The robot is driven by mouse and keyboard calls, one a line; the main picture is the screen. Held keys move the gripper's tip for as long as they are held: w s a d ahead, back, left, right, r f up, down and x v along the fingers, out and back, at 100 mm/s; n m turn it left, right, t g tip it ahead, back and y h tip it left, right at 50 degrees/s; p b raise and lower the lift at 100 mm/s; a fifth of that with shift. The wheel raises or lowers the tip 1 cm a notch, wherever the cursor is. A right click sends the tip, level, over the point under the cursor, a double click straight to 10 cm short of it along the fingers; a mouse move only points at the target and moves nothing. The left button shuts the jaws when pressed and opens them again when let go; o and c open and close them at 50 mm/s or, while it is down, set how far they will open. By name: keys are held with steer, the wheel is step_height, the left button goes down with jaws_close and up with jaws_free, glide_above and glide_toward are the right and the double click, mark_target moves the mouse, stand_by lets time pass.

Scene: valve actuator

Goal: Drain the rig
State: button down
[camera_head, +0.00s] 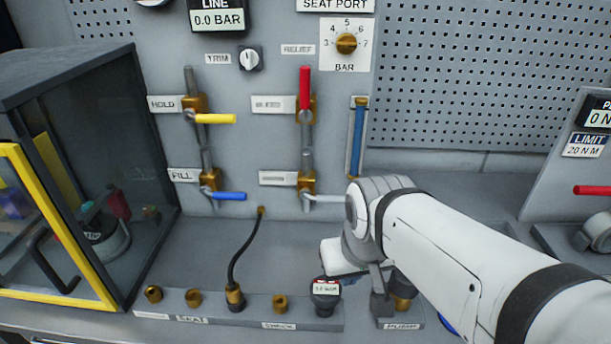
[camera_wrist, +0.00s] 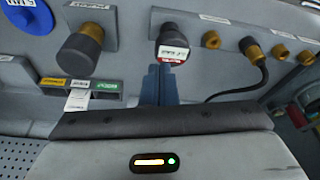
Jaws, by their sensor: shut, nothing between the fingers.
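The panel's line display (camera_head: 217,18) reads 0.0 BAR. The yellow HOLD handle (camera_head: 216,119) and blue FILL handle (camera_head: 228,196) lie horizontal. A red handle (camera_head: 305,82) stands upright; its label is unreadable. A pale handle (camera_head: 325,199) below it lies roughly horizontal, its end near my arm. The fingertips are hidden in the head view.
A black hose (camera_head: 242,250) runs from the panel to a strip port. A yellow-framed cabinet (camera_head: 60,220) stands left. A blue-filled tube (camera_head: 357,140) is upright on the panel. A relief knob (camera_head: 346,43) is above. A dark cap (camera_wrist: 80,52) sits on the neighbouring block.

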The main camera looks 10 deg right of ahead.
steer(key=c, duration=2.1)
jaws_free()
steer(key=shift+o, duration=0.7)
steer(key=shift+w+d+f, duration=0.15)
steer(key=shift+w+d, duration=0.05)
steer(key=shift+w, duration=0.05)
steer(key=o, duration=0.7)
steer(key=w+d+f+n+t+b, duration=0.1)
steer(key=w+d, duration=0.1)
steer(key=w, duration=0.1)
steer(key=w+d+f+n+t+h, duration=0.1)
steer(key=w+d+n+t, duration=0.1)
steer(key=w, duration=0.2)
steer(key=w+d+f+n+t+h+b, duration=0.1)
steer(key=w+d+n, duration=0.1)
steer(key=w, duration=0.1)
steer(key=shift+w+b, duration=0.2)
steer(key=shift+b, duration=0.1)
steer(key=shift+c, duration=0.2)
steer(key=n+t+y+b, duration=0.4)
steer(key=n+t, duration=0.4)
steer(key=n, duration=0.6)
glide_toward(338, 201)
steer(key=x, duration=0.4)
steer(key=shift+p+x, duration=0.95)
steer(key=shift+x, duration=2.75)
steer(key=shift+f, duration=0.1)
jaws_close()
